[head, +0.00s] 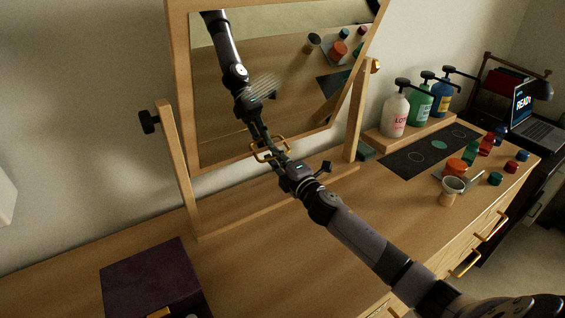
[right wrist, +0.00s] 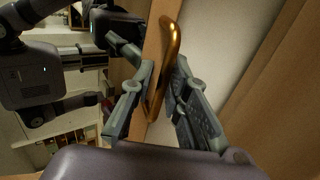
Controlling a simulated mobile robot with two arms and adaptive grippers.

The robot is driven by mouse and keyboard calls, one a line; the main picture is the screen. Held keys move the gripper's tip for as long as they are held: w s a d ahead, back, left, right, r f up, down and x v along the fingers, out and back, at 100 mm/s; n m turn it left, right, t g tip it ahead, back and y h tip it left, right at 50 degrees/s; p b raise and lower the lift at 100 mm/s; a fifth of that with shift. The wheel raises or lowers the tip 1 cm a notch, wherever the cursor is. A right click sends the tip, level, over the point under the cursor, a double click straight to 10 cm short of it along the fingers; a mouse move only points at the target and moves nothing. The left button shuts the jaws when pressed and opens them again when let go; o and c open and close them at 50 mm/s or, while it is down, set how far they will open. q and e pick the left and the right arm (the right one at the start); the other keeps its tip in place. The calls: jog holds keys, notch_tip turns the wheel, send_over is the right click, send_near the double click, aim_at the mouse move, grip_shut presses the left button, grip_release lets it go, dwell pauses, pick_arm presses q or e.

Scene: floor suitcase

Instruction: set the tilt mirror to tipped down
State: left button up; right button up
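The tilt mirror (head: 180,92) is a wood-framed glass hung between two wooden posts (head: 180,165) on the dresser. Its glass reflects the dresser top, its objects and my arm; its exact tilt is hard to judge. A brass loop handle (head: 257,153) is on its lower frame edge. My right gripper (head: 281,158) is at this handle. In the right wrist view, the brass handle (right wrist: 172,42) passes between the fingertips of my right gripper (right wrist: 163,72), which look closed onto the bar. My left gripper is not in view.
A black knob (head: 149,121) is on the left post. A dark purple box (head: 150,275) sits at front left. Pump bottles (head: 395,114), a dark mat (head: 405,160), a cup (head: 452,190) and small coloured items stand at right. The dresser top before the mirror is mostly clear.

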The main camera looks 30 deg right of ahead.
jog(key=s+d, duration=0.1)
jog(key=s, duration=1)
jog(key=shift+s+f, duration=0.35)
jog(key=shift+s, duration=0.05)
